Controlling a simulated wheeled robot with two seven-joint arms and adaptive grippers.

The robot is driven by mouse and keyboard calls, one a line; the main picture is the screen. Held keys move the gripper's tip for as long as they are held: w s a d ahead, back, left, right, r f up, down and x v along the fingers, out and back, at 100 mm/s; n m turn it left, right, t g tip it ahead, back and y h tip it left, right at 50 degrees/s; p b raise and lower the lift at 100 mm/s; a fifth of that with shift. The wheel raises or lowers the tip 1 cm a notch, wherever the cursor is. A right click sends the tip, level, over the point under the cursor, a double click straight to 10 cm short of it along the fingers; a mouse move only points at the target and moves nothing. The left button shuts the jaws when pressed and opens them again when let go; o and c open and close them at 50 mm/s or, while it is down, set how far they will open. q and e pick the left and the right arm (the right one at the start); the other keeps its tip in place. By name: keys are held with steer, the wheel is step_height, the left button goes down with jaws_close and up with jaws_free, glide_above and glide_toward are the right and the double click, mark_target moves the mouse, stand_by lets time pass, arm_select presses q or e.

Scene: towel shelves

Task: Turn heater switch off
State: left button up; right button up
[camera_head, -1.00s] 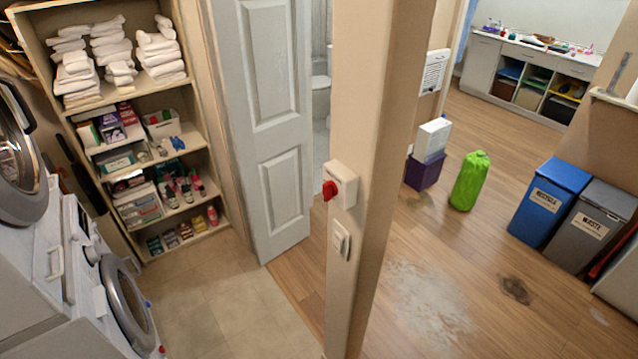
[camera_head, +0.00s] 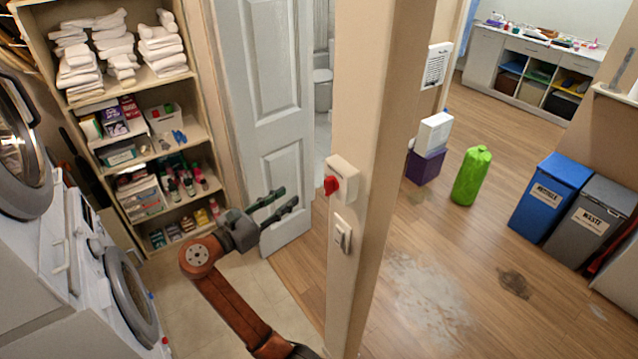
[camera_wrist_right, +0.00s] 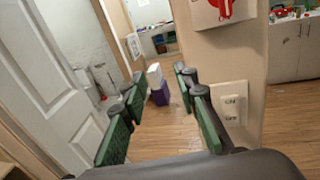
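The heater switch (camera_head: 342,182) is a white box with a red knob on the narrow wall end in the middle of the head view. It also shows at the top of the right wrist view (camera_wrist_right: 222,12), cut off by the frame edge. My right gripper (camera_head: 290,197) is open and empty, to the left of the red knob and a little lower, not touching it. In the right wrist view its green-padded fingers (camera_wrist_right: 158,104) stand apart with nothing between them. My left gripper is not in view.
A white wall switch (camera_head: 342,234) sits below the heater switch. A white door (camera_head: 262,100) stands behind my right gripper. Shelves with towels (camera_head: 125,85) and washing machines (camera_head: 60,240) are at the left. Bins (camera_head: 550,195) stand at the right on open floor.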

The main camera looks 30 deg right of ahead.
mark_target(325, 181)
steer(key=s+a+r+m+g+h, duration=0.15)
steer(key=s+r+g, duration=0.25)
steer(key=s+r, duration=0.45)
steer(key=shift+m+y, duration=0.25)
steer(key=shift+m, duration=0.2)
steer(key=d, duration=0.5)
steer(key=d+p, duration=0.1)
steer(key=d, duration=0.1)
steer(key=shift+w+d+r, duration=0.2)
steer(key=shift+d+r, duration=0.05)
steer(key=shift+d, duration=0.05)
steer(key=shift+c, duration=0.7)
jaws_close()
